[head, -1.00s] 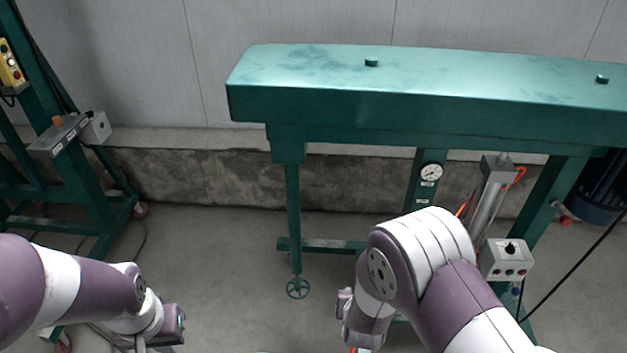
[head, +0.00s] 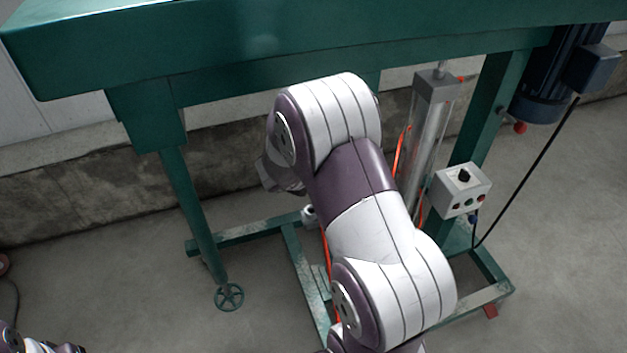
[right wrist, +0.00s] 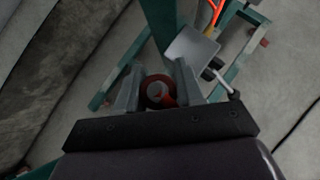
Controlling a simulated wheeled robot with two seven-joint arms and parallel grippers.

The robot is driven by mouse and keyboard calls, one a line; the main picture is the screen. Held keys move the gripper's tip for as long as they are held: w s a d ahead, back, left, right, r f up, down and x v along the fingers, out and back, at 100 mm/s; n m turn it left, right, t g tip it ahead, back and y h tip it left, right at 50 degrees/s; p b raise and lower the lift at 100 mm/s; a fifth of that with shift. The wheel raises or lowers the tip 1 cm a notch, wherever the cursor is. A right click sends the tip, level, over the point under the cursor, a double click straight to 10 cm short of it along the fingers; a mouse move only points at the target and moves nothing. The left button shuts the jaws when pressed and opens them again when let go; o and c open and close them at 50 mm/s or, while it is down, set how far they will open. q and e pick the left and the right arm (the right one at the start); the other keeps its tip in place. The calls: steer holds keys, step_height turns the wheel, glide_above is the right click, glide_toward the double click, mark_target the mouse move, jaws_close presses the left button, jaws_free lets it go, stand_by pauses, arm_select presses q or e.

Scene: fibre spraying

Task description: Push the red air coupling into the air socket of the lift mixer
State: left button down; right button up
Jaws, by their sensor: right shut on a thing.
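The red air coupling (right wrist: 158,91) is a round red piece with a lighter middle, between the fingers of my right gripper (right wrist: 158,85) in the right wrist view. The gripper is shut on it. In the head view my right arm hides the gripper and coupling. The lift mixer (head: 330,67) is a green frame with an upright silver cylinder (head: 431,130). I cannot make out its air socket for certain. Past the fingertips are a grey plate (right wrist: 191,48) and a small dark-and-silver fitting (right wrist: 216,75). Only a bit of my left arm's end shows at the lower left; its fingers cannot be seen.
A control box (head: 460,190) with a black knob and buttons stands right of the cylinder. A blue motor (head: 548,80) with a black cable hangs at the right. Orange hose runs by the cylinder.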

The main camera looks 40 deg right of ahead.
steer(key=shift+w, duration=0.1)
steer(key=shift+a, duration=0.2)
step_height(320, 180, down, 6)
steer(key=b, duration=0.5)
steer(key=shift+b, duration=0.35)
stand_by(1.2)
steer(key=shift+f+b, duration=0.4)
steer(key=shift+b, duration=0.15)
steer(key=shift+f+b, duration=1.2)
steer(key=shift+f, duration=0.05)
